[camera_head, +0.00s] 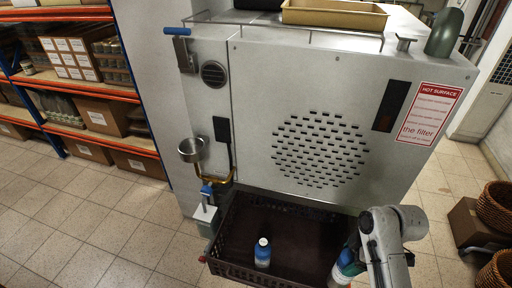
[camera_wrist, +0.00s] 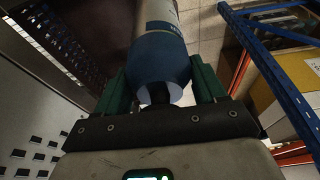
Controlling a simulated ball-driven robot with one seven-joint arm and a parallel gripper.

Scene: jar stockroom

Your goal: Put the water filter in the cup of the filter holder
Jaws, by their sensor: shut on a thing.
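The water filter (camera_wrist: 162,48), a cylinder with a blue end and a pale grey body, is between the green fingers of my gripper (camera_wrist: 161,84) in the wrist view. My gripper is shut on its blue end. In the head view the filter (camera_head: 345,262) shows only partly at the lower right, by my gripper (camera_head: 352,250), over the right end of a dark crate. The filter holder's round metal cup (camera_head: 191,147) is on the machine's left side, well left of and beyond my gripper. The cup's inside is too small to judge.
A blue-handled fitting (camera_head: 206,205) is below the cup. Shelves (camera_head: 95,92) are at left, baskets (camera_head: 494,205) at right.

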